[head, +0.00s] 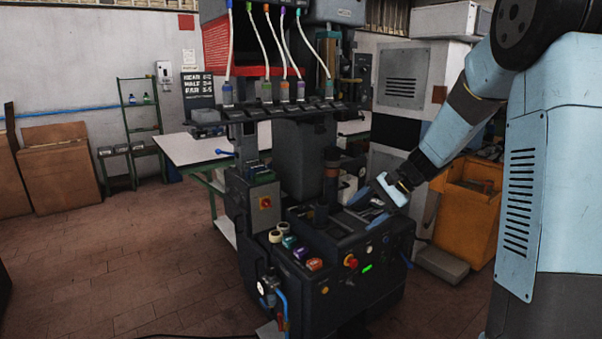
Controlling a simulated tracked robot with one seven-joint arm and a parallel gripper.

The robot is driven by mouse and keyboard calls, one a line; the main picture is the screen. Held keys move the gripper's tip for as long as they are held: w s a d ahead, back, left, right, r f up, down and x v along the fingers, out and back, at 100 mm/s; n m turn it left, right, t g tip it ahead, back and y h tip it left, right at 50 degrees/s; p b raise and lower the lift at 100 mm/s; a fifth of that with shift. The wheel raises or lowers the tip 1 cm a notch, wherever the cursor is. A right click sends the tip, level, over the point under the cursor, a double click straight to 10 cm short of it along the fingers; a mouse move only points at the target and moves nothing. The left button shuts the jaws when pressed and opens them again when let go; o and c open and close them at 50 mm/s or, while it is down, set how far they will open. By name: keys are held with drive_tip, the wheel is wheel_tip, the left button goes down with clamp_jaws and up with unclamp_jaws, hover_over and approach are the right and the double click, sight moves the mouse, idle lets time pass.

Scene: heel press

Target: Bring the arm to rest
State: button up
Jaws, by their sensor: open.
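My arm comes in from the right and reaches left and down. My gripper (364,203) is at its end, over the right part of the dark heel press (340,240). Its blue fingers are spread apart and I see nothing held between them. Small dark parts lie behind and around the fingers. I cannot tell whether the fingers touch the press.
The press front has a red knob (350,261) and a lit green button. Hoses hang above. A white table (190,149) stands behind, an orange cabinet (466,220) at right. The floor at left is clear.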

drive_tip(key=s+d+r+n+t+h, duration=0.1)
drive_tip(key=s+d+r+n+h, duration=0.1)
drive_tip(key=s, duration=0.7)
drive_tip(key=s+d+r+n+t+h, duration=0.2)
drive_tip(key=s+r+h, duration=0.2)
drive_tip(key=s, duration=0.6)
drive_tip(key=s+d+r+n+t+h, duration=0.1)
drive_tip(key=s+r, duration=0.4)
drive_tip(key=s, duration=0.5)
drive_tip(key=shift+d+r+n+t+h, duration=0.25)
drive_tip(key=shift+d+n+t+h, duration=0.15)
drive_tip(key=shift+d+n+h, duration=0.45)
drive_tip(key=shift+a+h, duration=0.15)
drive_tip(key=shift+h, duration=0.1)
